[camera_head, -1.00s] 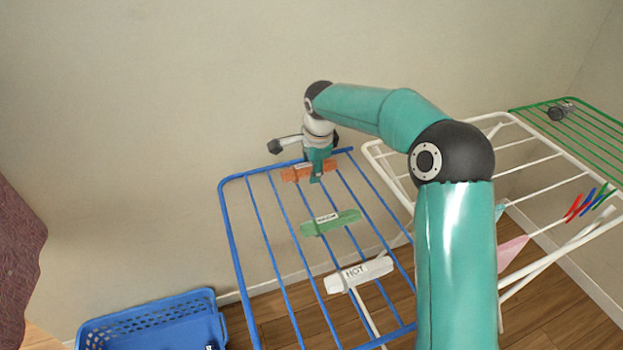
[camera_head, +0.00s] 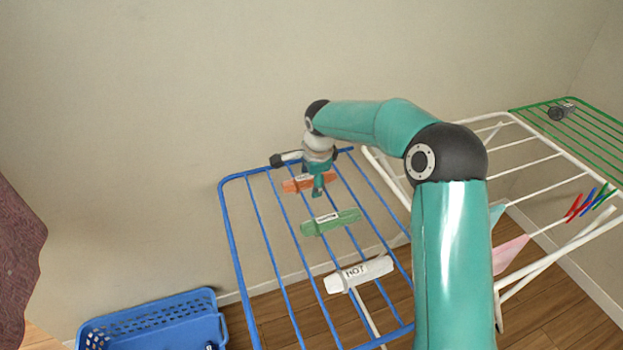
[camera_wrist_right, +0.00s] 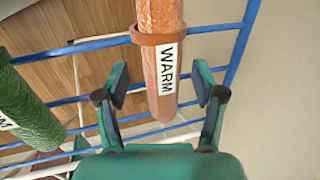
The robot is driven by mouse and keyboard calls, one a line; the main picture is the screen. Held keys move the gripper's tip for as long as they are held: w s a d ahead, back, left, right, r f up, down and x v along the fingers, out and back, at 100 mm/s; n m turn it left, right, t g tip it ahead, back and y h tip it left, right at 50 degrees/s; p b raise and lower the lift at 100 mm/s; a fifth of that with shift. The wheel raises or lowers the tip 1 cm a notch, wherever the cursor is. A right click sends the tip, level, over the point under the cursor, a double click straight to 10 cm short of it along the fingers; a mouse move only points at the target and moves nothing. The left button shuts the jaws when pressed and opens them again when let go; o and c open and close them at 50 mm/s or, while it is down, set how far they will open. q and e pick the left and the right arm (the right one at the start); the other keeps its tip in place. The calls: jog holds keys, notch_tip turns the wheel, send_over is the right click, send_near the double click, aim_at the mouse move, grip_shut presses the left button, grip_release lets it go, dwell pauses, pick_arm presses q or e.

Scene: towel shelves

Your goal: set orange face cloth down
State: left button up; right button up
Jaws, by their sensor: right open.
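The orange face cloth (camera_head: 296,184) is a rolled cloth lying across the bars near the far end of the blue rack (camera_head: 229,222). In the right wrist view the cloth (camera_wrist_right: 160,85) has a white WARM label and a brown band. My right gripper (camera_head: 318,190) is over the cloth in the head view. In the right wrist view its two fingers (camera_wrist_right: 160,88) are spread, one on each side of the cloth, with gaps showing. My left gripper is not in view.
A green roll (camera_head: 331,222) and a white roll labelled HOT (camera_head: 359,274) lie nearer on the same rack. A blue basket (camera_head: 150,318) stands at lower left. A white rack (camera_head: 540,160) with pegs and a green rack (camera_head: 590,128) stand at right.

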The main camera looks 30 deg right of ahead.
jog(key=shift+r, duration=0.15)
jog(key=v, duration=1.2)
